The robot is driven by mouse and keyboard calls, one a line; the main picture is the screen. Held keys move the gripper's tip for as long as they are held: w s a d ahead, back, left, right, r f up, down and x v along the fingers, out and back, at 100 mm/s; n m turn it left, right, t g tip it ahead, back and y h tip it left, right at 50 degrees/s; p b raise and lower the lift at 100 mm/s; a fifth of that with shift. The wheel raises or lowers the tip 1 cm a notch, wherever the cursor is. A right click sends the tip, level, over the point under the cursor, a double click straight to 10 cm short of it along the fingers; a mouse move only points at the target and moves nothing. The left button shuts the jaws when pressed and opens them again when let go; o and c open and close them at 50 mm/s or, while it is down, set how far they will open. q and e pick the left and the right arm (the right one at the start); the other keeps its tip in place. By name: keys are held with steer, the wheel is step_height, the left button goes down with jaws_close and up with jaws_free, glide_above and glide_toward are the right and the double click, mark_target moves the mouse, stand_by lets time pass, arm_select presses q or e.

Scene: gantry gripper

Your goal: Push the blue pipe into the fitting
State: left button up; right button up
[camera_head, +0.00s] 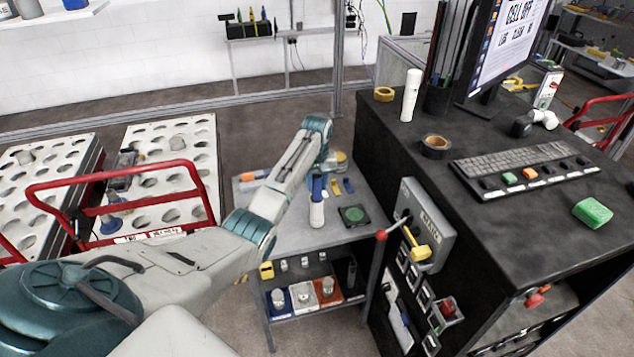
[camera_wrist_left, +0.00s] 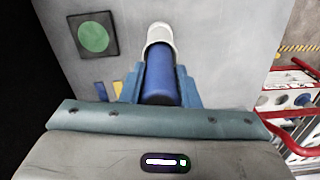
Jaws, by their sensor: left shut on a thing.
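The blue pipe (camera_head: 317,184) is at the grey cart's top, in line with a white fitting (camera_head: 316,213). In the left wrist view the blue pipe (camera_wrist_left: 159,72) runs between my fingers, and its far end meets the mouth of the white fitting (camera_wrist_left: 160,33). I cannot tell how deep the pipe sits in it. My left gripper (camera_wrist_left: 160,88) is shut on the blue pipe. In the head view my left arm reaches over the cart from the left, and its wrist partly hides the fingers. My right gripper is not in view.
The grey cart (camera_head: 283,237) also carries a green round pad (camera_head: 354,214) and small yellow and blue pieces. A black workbench (camera_head: 480,230) with a grey switch box (camera_head: 428,228) stands close on the right. Red rails (camera_head: 120,175) and perforated white racks stand at left.

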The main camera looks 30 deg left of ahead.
mark_target(317, 192)
arm_select(q)
steer(key=shift+f+b, duration=0.65)
steer(key=shift+f, duration=1.2)
steer(key=o, duration=1)
steer(key=shift+o, duration=0.2)
step_height(317, 192, up, 10)
steer(key=b, duration=0.3)
steer(key=shift+f, duration=0.25)
steer(key=shift+r+b, duration=0.3)
steer(key=shift+r, duration=0.35)
steer(key=shift+f, duration=0.1)
